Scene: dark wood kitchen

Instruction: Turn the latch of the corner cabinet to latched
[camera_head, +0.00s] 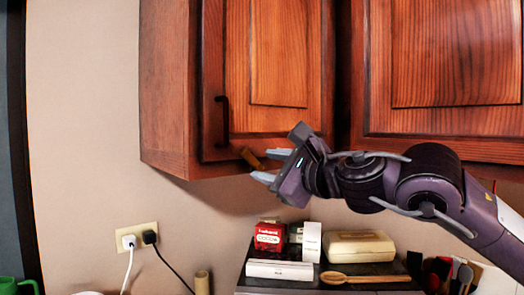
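The corner cabinet (210,60) hangs on the wall, its left door closed, with a dark vertical handle (222,120). A small wooden latch (249,157) sits at the door's lower edge, right of the handle. It is tilted, its right end lower. My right gripper (265,166) comes in from the right, just right of the latch. Its two pale fingers are apart, one above the other, with the latch's lower end near the gap between their tips. I cannot tell whether they touch it. My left gripper is not in view.
A second cabinet door (445,55) is at the right. Below, a dark shelf holds a red box (269,237), a white box (280,269), a cream case (359,246) and a wooden spoon (362,278). Plugs fill a wall outlet (137,237). The wall at left is bare.

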